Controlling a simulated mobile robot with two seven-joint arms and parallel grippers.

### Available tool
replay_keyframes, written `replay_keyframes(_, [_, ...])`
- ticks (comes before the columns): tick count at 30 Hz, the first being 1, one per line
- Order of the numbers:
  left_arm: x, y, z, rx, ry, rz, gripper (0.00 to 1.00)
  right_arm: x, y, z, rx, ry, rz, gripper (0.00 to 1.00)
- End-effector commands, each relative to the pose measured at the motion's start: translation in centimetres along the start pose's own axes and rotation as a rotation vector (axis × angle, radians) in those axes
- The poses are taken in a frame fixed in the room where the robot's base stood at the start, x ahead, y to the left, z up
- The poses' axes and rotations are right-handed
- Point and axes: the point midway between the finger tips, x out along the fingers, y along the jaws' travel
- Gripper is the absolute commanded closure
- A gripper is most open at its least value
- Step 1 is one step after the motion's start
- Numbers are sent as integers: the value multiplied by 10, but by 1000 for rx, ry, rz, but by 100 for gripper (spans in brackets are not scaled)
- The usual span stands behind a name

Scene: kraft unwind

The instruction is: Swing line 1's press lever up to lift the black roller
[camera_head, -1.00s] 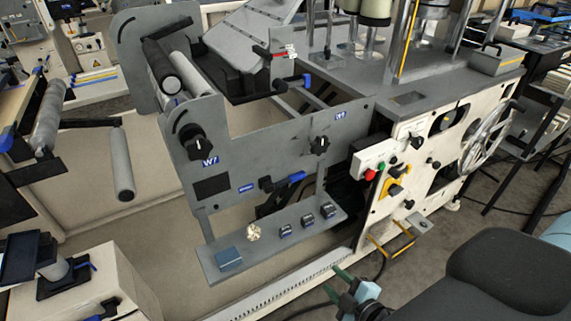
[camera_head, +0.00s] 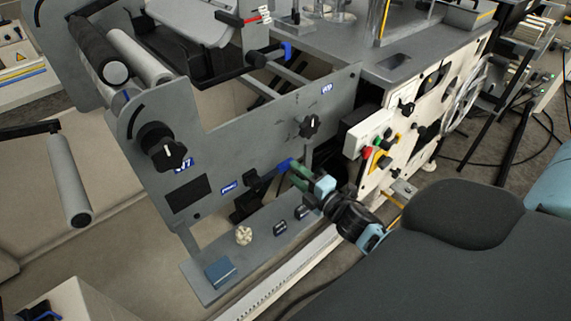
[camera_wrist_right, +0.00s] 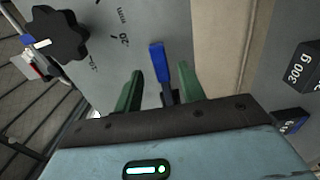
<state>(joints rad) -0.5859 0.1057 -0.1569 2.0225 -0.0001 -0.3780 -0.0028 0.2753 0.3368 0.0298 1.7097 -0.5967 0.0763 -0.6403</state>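A lever with a blue handle (camera_head: 284,165) sits low on the grey side panel (camera_head: 255,140), beside a small blue label too small to read. My right gripper (camera_head: 298,176) has its green fingertips at this handle. In the right wrist view the blue handle (camera_wrist_right: 158,62) stands between the two green fingers of the gripper (camera_wrist_right: 160,88), with gaps on both sides, so the gripper is open. The black roller (camera_head: 95,48) lies at the upper left of the frame, alongside a grey roller (camera_head: 140,55). My left gripper is out of view.
A second blue-tipped lever (camera_head: 270,54) is higher up. Black knobs (camera_head: 160,147) and (camera_head: 309,126) stick out of the panel. A shelf (camera_head: 245,262) below holds a blue block (camera_head: 220,272), a brass piece (camera_head: 243,235) and small dark weights (camera_head: 280,228).

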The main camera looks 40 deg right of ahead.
Motion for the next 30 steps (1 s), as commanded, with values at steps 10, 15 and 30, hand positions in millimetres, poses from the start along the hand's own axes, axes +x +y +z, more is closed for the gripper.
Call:
replay_keyframes(10, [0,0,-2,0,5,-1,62,44,0,0,2,-1,0,60])
replay_keyframes(15, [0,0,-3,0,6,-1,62,50,0,0,2,0,-1,60])
replay_keyframes(30, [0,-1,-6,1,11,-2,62,50,0,0,2,-1,-1,94])
